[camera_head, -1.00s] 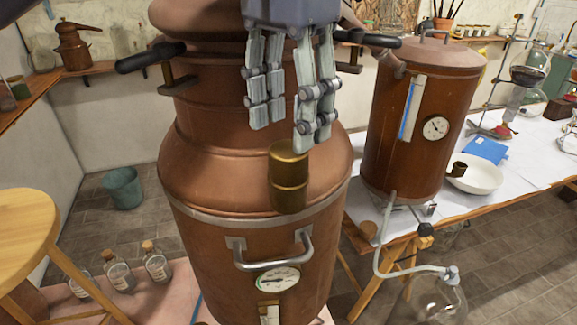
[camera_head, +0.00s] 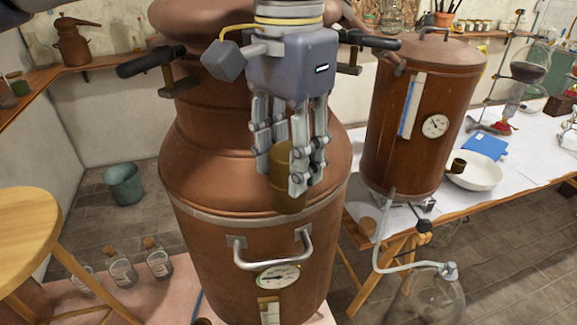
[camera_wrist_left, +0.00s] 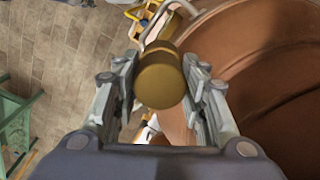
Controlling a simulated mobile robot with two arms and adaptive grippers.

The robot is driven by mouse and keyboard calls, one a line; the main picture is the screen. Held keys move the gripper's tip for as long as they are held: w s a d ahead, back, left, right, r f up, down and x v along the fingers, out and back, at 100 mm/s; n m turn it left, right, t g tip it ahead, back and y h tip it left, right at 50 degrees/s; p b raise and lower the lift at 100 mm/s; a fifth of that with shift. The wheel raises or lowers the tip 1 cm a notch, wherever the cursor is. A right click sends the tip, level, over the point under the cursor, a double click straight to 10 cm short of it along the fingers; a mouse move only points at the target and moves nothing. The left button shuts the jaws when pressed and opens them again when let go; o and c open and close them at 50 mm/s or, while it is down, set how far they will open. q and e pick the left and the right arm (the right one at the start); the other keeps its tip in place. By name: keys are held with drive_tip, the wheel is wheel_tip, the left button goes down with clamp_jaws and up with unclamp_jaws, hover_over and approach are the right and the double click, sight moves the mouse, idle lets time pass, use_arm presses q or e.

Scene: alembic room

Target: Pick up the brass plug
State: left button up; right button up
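The brass plug (camera_head: 290,190) is an upright, dull gold cylinder at the front shoulder of the large copper still (camera_head: 185,185). My left gripper (camera_head: 285,178) points down from above, with its fingers on either side of the plug's upper part. The fingers partly hide the plug in the head view. In the left wrist view, the plug (camera_wrist_left: 163,82) stands between the two open fingers of the gripper (camera_wrist_left: 160,75), close to both; firm contact does not show. My right gripper is not in view.
The still has a black side handle (camera_head: 148,62) and a metal front handle (camera_head: 272,258). A second copper vessel (camera_head: 415,130) stands to the right on a table with a white bowl (camera_head: 480,178). A wooden stool (camera_head: 30,225) and corked bottles (camera_head: 158,262) are at left.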

sight(289, 150)
use_arm(q)
drive_tip(key=shift+r, duration=0.1)
drive_tip(key=shift+r, duration=0.55)
wheel_tip(289, 150, up, 8)
drive_tip(key=shift+f, duration=0.1)
wheel_tip(289, 150, up, 9)
drive_tip(key=p, duration=0.4)
drive_tip(key=shift+f, duration=0.1)
idle(0.3)
